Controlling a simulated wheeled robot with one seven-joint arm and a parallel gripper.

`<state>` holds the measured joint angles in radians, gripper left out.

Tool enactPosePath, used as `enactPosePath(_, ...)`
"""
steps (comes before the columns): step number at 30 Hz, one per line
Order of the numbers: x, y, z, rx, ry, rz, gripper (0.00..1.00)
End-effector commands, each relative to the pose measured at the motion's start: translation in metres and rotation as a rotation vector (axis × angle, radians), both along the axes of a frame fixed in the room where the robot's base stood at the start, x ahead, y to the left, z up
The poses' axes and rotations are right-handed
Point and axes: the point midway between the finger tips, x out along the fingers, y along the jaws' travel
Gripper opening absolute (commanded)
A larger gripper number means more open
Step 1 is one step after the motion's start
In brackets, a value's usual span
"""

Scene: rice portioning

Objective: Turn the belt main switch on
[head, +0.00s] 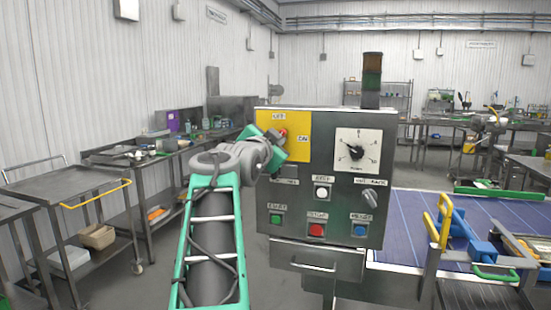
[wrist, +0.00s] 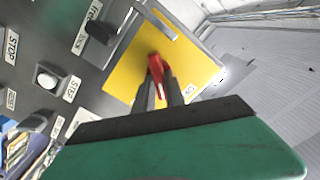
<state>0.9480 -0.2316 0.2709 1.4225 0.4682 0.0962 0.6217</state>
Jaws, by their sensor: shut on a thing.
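The belt main switch is a red handle (head: 283,132) on a yellow plate (head: 297,150) at the upper left of the grey control box (head: 345,150). In the head view one label sits above the handle and another to its right; my gripper (head: 279,138) partly covers the handle. In the wrist view the red handle (wrist: 157,66) stands out in front of the yellow plate (wrist: 135,68). My gripper (wrist: 160,92) has its two dark fingers closed on either side of the handle. The handle's exact angle is hard to tell.
The box also has a dial (head: 358,150), a white button (head: 321,193), a black knob (head: 369,200) and green, red and blue buttons below. A signal lamp (head: 372,75) stands on top. A blue belt (head: 410,205) lies right, a steel cart (head: 65,187) left.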

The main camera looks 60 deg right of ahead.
Motion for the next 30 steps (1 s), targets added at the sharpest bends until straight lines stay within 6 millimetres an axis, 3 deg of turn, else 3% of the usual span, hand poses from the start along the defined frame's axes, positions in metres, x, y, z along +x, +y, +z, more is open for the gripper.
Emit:
enactPosePath(1,-0.0002,-0.0004,-0.0089,0.007,-0.041,-0.001,0.0)
enactPosePath(21,-0.0026,-0.0009,-0.0088,0.104,-0.652,-0.001,0.0)
enactPosePath(30,-0.0026,-0.0011,-0.0084,0.133,-0.829,-0.002,0.0)
